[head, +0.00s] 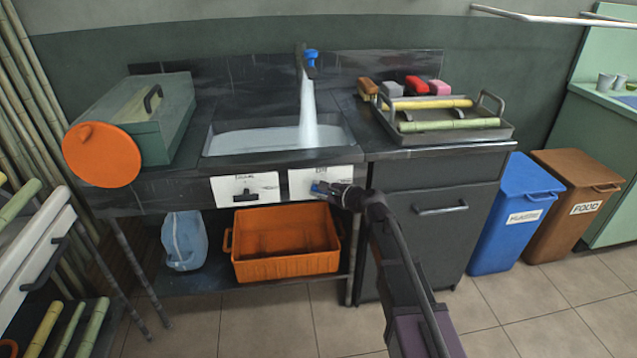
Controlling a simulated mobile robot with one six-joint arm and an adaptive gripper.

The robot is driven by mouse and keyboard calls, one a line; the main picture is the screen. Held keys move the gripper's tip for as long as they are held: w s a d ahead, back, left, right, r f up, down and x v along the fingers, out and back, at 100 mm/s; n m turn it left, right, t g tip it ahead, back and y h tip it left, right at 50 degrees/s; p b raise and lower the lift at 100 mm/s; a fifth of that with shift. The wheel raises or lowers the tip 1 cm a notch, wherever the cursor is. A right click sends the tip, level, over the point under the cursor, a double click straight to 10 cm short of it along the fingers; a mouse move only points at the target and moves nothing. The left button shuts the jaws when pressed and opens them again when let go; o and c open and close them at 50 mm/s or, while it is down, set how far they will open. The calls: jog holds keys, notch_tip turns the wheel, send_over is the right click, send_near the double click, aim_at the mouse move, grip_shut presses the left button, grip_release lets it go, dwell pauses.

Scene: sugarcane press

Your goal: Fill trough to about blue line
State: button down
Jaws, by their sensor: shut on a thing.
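The trough (205,152) is a dark basin set in the counter, with pale water in its bottom. A thick white stream (307,110) falls from the tap (300,60), which has a blue knob (311,56). I cannot make out a blue line on the trough wall. Two white labelled panels sit on the counter front below it. The left panel (233,190) has a dark handle (246,195). My gripper (325,190) is at the right panel (305,177), shut on its handle, which is mostly hidden by the fingers.
A tray (460,135) with yellow and green canes stands on the counter at right, by coloured blocks (416,85). A green box (165,120) and orange disc (100,155) are at left. An orange crate (285,265) sits below; blue (510,225) and brown (570,210) bins stand right.

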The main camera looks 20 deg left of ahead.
jog(key=shift+a+f+n+h+p, duration=0.1)
jog(key=shift+f+n+h+p, duration=0.1)
jog(key=shift+n+h+p, duration=0.8)
jog(key=c, duration=0.5)
grip_release()
jog(key=shift+f, duration=0.1)
jog(key=shift+m+b, duration=0.3)
jog(key=shift+b, duration=0.1)
